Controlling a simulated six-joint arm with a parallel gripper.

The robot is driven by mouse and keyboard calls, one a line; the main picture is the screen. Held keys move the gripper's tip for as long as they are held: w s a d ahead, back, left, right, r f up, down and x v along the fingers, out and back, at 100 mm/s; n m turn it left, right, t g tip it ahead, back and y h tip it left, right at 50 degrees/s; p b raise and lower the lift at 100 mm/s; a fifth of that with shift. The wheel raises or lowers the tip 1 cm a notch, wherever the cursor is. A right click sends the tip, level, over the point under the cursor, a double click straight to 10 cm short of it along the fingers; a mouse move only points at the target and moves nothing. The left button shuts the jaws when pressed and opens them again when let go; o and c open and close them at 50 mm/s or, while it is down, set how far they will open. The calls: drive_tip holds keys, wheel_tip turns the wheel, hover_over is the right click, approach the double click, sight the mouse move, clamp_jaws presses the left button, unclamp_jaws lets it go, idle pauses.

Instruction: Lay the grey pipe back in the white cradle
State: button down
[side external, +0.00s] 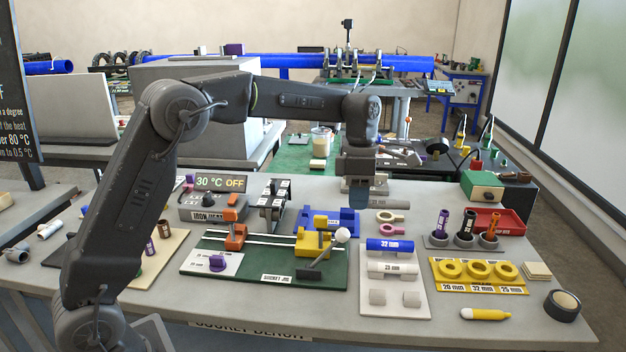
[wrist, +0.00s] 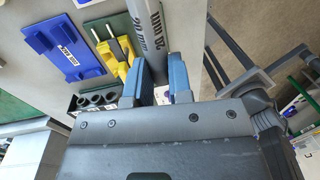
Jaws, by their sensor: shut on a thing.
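The grey pipe (side external: 392,204) runs out to the right from my gripper (side external: 359,203) in the side view, beyond the white board. My gripper is shut on it, with blue fingers pointing down. In the wrist view the grey pipe (wrist: 148,22), with dark lettering, passes up from between the fingertips of my gripper (wrist: 157,62); its near part is hidden. The white cradle (side external: 395,298) is a pair of white blocks at the front of a white board, with nothing lying on them. My gripper is behind and left of it. The pipe's exact height above the bench is unclear.
On the same board lie a blue pipe (side external: 389,245) and a white pipe (side external: 391,269). A green jig (side external: 215,277) with orange and yellow clamps is to the left. A yellow ring holder (side external: 478,288) and a red tray (side external: 497,220) are to the right.

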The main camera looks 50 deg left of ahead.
drive_tip(key=d, duration=0.8)
hover_over(374, 298)
wheel_tip(374, 298, down, 10)
drive_tip(key=shift+w+f, duration=0.1)
drive_tip(key=shift+f, duration=0.1)
drive_tip(key=shift+f, duration=0.1)
drive_tip(key=shift+f, duration=4.2)
